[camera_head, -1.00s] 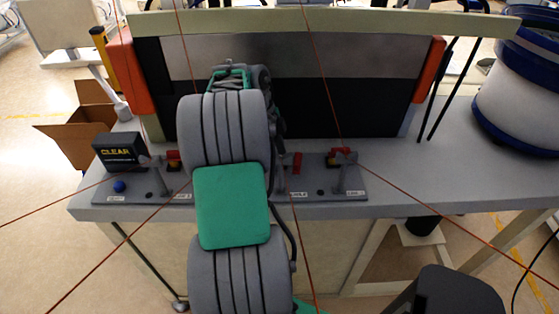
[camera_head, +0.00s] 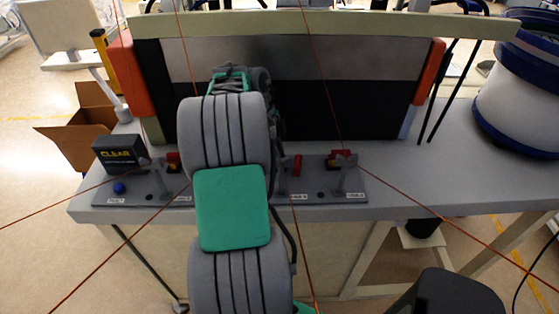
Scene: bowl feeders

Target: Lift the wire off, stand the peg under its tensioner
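One wire (camera_head: 318,85) comes down to the right-hand tensioner, a grey post (camera_head: 342,180) with a red top. A second grey post (camera_head: 158,178) stands at the left. A short red upright piece (camera_head: 297,165) stands between them; I cannot tell if it is the peg. My arm covers the middle of the plate. My gripper is hidden behind it, so its fingers and anything in them do not show.
A black box marked CLEAR (camera_head: 118,154) and a blue knob (camera_head: 119,188) are at the plate's left end. A dark panel with orange ends (camera_head: 428,70) rises behind. A blue and white bowl feeder (camera_head: 520,95) stands at right. The bench (camera_head: 430,175) between is clear.

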